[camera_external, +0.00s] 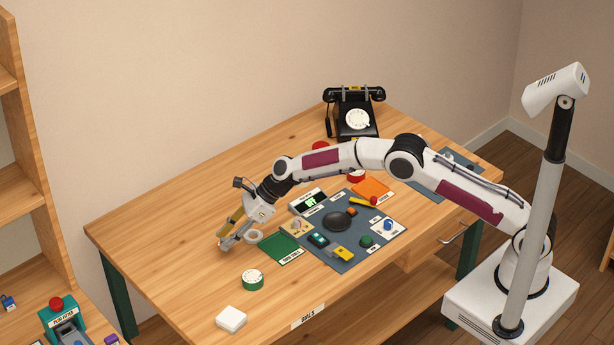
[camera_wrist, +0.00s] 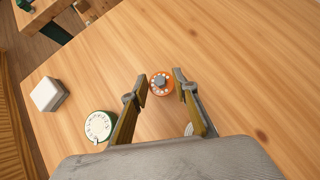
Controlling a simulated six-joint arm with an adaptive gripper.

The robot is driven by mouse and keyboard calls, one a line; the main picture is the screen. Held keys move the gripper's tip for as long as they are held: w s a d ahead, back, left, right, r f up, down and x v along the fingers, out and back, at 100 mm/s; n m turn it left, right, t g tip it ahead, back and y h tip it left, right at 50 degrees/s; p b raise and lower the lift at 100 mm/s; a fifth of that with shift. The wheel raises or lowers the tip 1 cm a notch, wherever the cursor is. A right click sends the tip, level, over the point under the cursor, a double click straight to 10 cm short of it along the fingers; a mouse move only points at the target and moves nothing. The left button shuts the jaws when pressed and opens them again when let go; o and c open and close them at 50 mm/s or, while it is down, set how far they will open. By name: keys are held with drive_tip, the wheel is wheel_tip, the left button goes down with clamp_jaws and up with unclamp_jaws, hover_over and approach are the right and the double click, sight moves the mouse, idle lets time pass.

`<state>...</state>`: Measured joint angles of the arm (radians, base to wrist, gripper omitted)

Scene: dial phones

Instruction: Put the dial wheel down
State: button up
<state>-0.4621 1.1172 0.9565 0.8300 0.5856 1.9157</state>
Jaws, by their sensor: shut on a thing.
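An orange dial wheel with pale finger marks and a grey hub shows between my fingertips in the wrist view (camera_wrist: 161,83). My gripper (camera_wrist: 161,86) is shut on it, with one finger on each side and the fingers well apart. In the external view my gripper (camera_external: 227,243) points down, low over the left part of the wooden table (camera_external: 160,235). The wheel is hidden there by my fingers. I cannot tell whether the wheel touches the table.
A white ring (camera_external: 254,237) lies right beside my gripper. A green-rimmed dial (camera_external: 252,278) and a white box (camera_external: 231,318) stand towards the front. A dark mat (camera_external: 345,257) with several small parts lies to the right. A black phone (camera_external: 355,118) stands behind. Table left of my gripper is clear.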

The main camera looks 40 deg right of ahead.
drive_tip(key=shift+f, duration=1.85)
drive_tip(key=shift+f, duration=0.2)
drive_tip(key=o, duration=1)
drive_tip(key=shift+r, duration=0.2)
drive_tip(key=shift+s+d+r, duration=0.1)
drive_tip(key=shift+d+r, duration=0.15)
drive_tip(key=shift+r, duration=0.05)
drive_tip(key=shift+v, duration=5.6)
